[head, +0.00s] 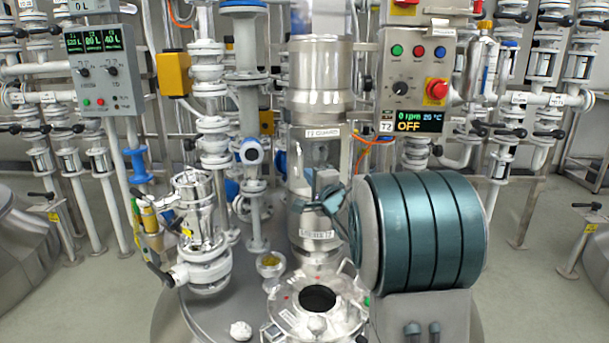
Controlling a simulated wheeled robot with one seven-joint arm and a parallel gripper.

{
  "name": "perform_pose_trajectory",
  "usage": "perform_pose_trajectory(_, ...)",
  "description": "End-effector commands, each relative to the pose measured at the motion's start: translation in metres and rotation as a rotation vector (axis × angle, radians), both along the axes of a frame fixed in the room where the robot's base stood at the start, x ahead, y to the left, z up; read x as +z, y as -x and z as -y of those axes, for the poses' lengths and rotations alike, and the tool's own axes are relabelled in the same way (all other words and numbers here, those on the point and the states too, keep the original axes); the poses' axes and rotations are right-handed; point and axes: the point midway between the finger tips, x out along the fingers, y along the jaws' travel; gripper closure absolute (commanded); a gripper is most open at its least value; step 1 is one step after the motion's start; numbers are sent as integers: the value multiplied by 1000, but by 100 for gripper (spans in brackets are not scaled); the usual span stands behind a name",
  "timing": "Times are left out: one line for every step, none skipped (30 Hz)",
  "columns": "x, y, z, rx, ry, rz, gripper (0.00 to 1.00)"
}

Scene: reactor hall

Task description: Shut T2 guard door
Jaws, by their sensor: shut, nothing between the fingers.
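The T2 guard (322,132) is a steel, column-like housing with a "T2 GUARD" label, standing upright on the vessel in the middle of the head view. Below the label is a window-like opening (320,155) with paler parts inside. I cannot clearly make out the door's edge or how far it stands open. My gripper (304,205) is small and dark teal, in front of the lower part of the guard, just below the opening. It looks shut and empty. My large banded teal arm link hides what lies to the right; contact with the guard cannot be told.
The T2 control box (418,80) at upper right reads 0 rpm and OFF. A steel manway with a dark round hole (317,298) lies below the guard. A valve assembly (202,235) stands to the left. Pipes crowd the back; grey floor (535,290) is clear at right.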

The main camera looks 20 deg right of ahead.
Motion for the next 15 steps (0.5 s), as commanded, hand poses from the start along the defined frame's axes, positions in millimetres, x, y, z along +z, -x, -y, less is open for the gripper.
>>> perform_pose_trajectory(-2, -9, -2, 2, 1, 1, 100)
perform_pose_trajectory(-2, -13, -2, 2, 2, 0, 100)
perform_pose_trajectory(-1, -18, -3, 2, 2, 1, 100)
perform_pose_trajectory(-1, -21, -4, 2, 2, 0, 100)
perform_pose_trajectory(0, -24, -3, 1, 1, 1, 100)
perform_pose_trajectory(1, -28, -4, 0, 1, 0, 100)
perform_pose_trajectory(1, -30, -4, 0, 1, 0, 100)
perform_pose_trajectory(2, -32, -4, 0, 2, 0, 100)
perform_pose_trajectory(2, -34, -4, 0, 2, 0, 100)
perform_pose_trajectory(2, -36, -5, 0, 2, 0, 100)
perform_pose_trajectory(2, -37, -5, 0, 2, 0, 100)
perform_pose_trajectory(3, -38, -5, 0, 2, 0, 100)
perform_pose_trajectory(3, -38, -5, 0, 2, 0, 100)
perform_pose_trajectory(3, -38, -5, 0, 2, 0, 100)
perform_pose_trajectory(3, -39, -5, 0, 2, 0, 100)
